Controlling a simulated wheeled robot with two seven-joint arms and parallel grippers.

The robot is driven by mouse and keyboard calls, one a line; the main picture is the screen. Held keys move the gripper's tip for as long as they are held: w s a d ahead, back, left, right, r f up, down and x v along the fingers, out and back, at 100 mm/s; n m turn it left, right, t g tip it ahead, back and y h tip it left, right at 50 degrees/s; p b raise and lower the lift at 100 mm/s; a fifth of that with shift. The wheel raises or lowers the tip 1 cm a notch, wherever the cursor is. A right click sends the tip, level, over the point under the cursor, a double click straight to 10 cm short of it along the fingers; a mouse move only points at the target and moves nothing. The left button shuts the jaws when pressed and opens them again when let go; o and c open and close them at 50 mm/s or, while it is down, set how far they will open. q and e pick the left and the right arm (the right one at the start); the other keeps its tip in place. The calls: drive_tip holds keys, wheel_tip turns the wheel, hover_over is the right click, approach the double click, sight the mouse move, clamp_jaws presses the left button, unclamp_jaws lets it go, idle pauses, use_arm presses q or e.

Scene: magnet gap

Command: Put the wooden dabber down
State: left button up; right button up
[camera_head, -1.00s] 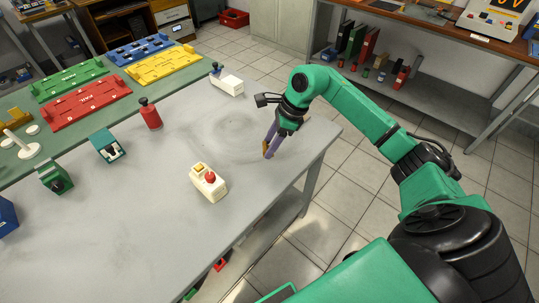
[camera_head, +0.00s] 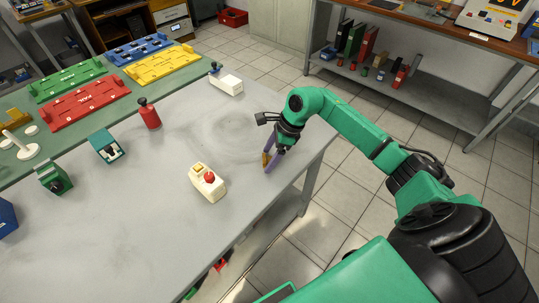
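The wooden dabber (camera_head: 265,157) is a small orange-brown piece at the right edge area of the grey table, low between the fingers of my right gripper (camera_head: 268,161). The fingers are purple, point down to the tabletop and are spread apart, so the gripper looks open around the dabber. The fingers hide much of the dabber, and its contact with the table is hard to make out. My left gripper is not in view.
A white box with a red button (camera_head: 208,183) stands left of the gripper on the grey table (camera_head: 130,215). A red bottle (camera_head: 149,114), a white block (camera_head: 228,84) and a teal device (camera_head: 107,146) stand farther off. The table's right edge is close to the gripper.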

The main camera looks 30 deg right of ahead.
drive_tip(key=shift+r, duration=0.3)
drive_tip(key=b+v, duration=0.1)
drive_tip(key=v, duration=1)
drive_tip(key=shift+r, duration=0.35)
drive_tip(key=shift+s+d, duration=0.1)
